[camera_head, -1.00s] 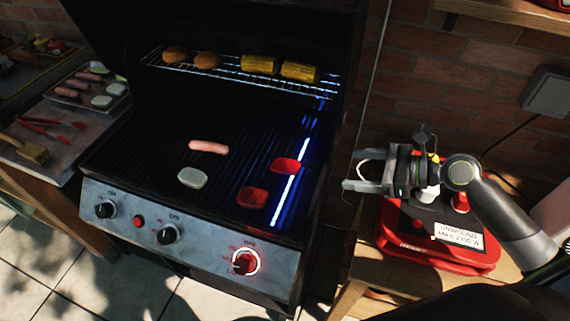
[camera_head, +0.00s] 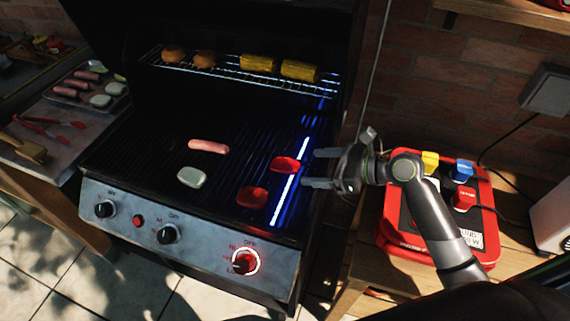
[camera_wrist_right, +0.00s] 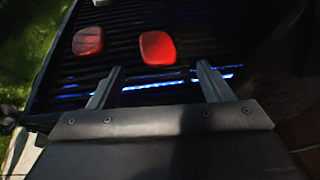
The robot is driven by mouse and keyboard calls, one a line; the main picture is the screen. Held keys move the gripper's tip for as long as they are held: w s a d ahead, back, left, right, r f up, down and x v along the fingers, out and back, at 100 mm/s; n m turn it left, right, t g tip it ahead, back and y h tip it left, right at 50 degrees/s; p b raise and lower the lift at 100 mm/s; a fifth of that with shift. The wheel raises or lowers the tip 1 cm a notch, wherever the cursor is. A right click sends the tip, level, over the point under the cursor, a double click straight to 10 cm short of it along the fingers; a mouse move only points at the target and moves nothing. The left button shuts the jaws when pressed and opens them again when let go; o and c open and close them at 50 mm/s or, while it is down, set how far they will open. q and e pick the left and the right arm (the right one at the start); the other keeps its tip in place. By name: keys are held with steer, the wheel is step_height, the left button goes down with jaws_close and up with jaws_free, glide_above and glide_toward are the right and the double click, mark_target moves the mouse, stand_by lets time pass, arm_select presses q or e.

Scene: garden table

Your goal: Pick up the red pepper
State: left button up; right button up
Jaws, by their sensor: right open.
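Two red pepper pieces lie on the dark grill grate: a farther red pepper (camera_head: 285,164) and a nearer red pepper (camera_head: 252,197), beside the blue glowing burner strip. My right gripper (camera_head: 314,169) is open and empty over the grill's right edge, just right of the farther piece and apart from it. In the right wrist view, the open fingers of the right gripper (camera_wrist_right: 157,84) point toward the brighter red pepper (camera_wrist_right: 157,48). The other, darker red pepper (camera_wrist_right: 88,41) lies to its left. My left gripper is not in view.
A sausage (camera_head: 208,147) and a pale slice (camera_head: 192,177) lie left of the peppers on the grate. A warming rack (camera_head: 225,70) with corn and buns is above at the back. A red power box (camera_head: 398,205) stands on the right table. A tray (camera_head: 92,103) with food is at left.

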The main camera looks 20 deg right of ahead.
mark_target(292, 165)
steer(key=x, duration=0.5)
steer(key=shift+s, duration=0.15)
steer(key=shift+r, duration=0.1)
steer(key=c, duration=1.1)
steer(key=shift+p, duration=0.3)
